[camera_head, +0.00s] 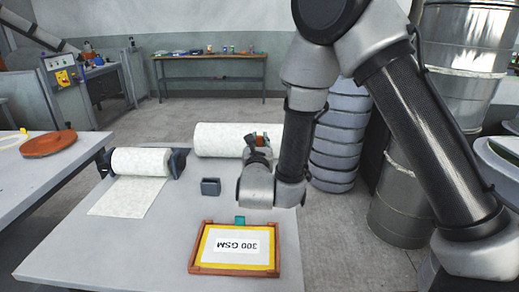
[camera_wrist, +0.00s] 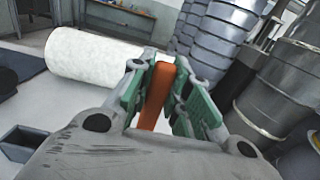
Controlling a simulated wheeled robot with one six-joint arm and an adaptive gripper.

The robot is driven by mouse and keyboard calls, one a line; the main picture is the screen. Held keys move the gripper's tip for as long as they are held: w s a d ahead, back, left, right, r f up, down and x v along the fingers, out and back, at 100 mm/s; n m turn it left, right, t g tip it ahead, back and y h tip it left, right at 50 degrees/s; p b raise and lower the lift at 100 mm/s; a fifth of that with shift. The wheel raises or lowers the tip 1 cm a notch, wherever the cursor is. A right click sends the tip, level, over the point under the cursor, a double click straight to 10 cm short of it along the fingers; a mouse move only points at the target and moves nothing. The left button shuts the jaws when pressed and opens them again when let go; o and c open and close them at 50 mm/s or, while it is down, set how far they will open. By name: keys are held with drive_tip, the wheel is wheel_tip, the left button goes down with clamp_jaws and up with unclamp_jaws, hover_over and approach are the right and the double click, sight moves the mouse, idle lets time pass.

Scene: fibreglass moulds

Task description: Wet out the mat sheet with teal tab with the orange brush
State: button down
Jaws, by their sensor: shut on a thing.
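The mat sheet in the head view is a white panel marked 300 GSM (camera_head: 231,247) on a yellow ground inside a red-brown frame (camera_head: 234,269), lying flat on the table. A teal tab (camera_head: 239,220) shows at its far edge. My gripper (camera_head: 259,146) is beyond the frame, above the table. In the wrist view my gripper (camera_wrist: 160,90) has its green-padded fingers shut on an orange handle (camera_wrist: 157,98), which I take for the brush. The brush's bristles are hidden, and it is apart from the sheet.
A white roll on a stand (camera_head: 140,162) has its sheet pulled out at left. A larger white roll (camera_head: 222,139) lies behind my gripper. A small grey box (camera_head: 210,187) stands left of it. Drums (camera_head: 401,200) stand at right. The table's front left (camera_head: 110,255) is clear.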

sight(260, 136)
drive_tip(key=shift+r, duration=2.1)
